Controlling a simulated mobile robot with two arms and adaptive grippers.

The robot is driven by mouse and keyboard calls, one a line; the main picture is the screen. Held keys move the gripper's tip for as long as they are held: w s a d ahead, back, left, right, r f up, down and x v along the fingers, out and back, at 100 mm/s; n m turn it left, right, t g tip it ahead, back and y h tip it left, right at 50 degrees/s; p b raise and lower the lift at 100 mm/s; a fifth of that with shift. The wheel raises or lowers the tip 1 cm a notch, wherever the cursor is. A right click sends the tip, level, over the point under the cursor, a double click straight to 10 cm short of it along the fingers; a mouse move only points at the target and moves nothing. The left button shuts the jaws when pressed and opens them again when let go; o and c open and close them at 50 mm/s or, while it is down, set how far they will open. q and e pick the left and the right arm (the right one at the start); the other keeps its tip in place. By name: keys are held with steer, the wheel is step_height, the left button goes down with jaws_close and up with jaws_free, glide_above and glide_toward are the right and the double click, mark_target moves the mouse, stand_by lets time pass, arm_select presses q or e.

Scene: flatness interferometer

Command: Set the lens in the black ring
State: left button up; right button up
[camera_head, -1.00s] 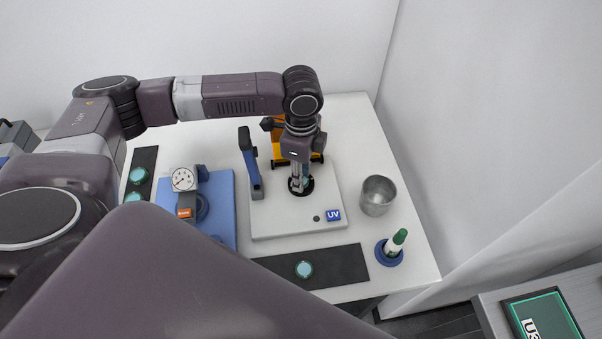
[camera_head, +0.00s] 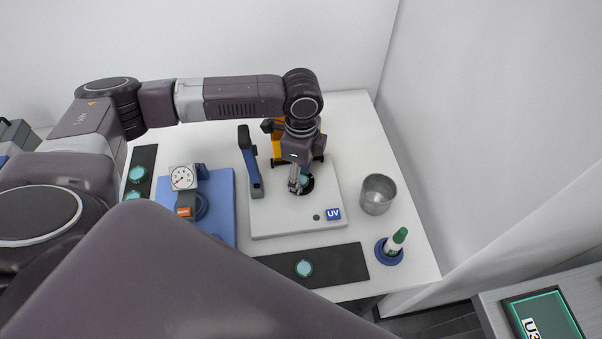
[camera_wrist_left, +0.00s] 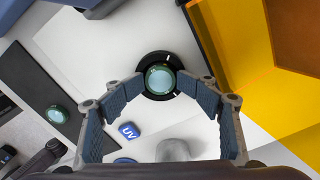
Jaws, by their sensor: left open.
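The black ring (camera_head: 309,187) sits on the white plate with the UV label. It also shows in the left wrist view (camera_wrist_left: 143,62). A pale teal lens (camera_wrist_left: 160,80) lies within the ring's outline in the wrist view, with dark ring around it. I cannot tell whether it is fully seated. My left gripper (camera_head: 296,186) is over the ring. In the wrist view its fingers (camera_wrist_left: 160,86) are open, one on each side of the lens, with the tips close to the ring. My right gripper is not in view.
The white plate (camera_head: 275,222) carries a blue-handled upright (camera_head: 250,165). An orange part (camera_head: 276,145) stands behind. A metal cup (camera_head: 378,195) and a green-capped bottle (camera_head: 395,243) stand right. A dial gauge (camera_head: 183,178) stands left. A dark strip (camera_head: 340,262) in front holds another lens (camera_head: 304,268).

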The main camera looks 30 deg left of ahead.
arm_select(q)
steer(key=shift+s, duration=0.15)
step_height(320, 180, up, 12)
stand_by(0.8)
stand_by(0.4)
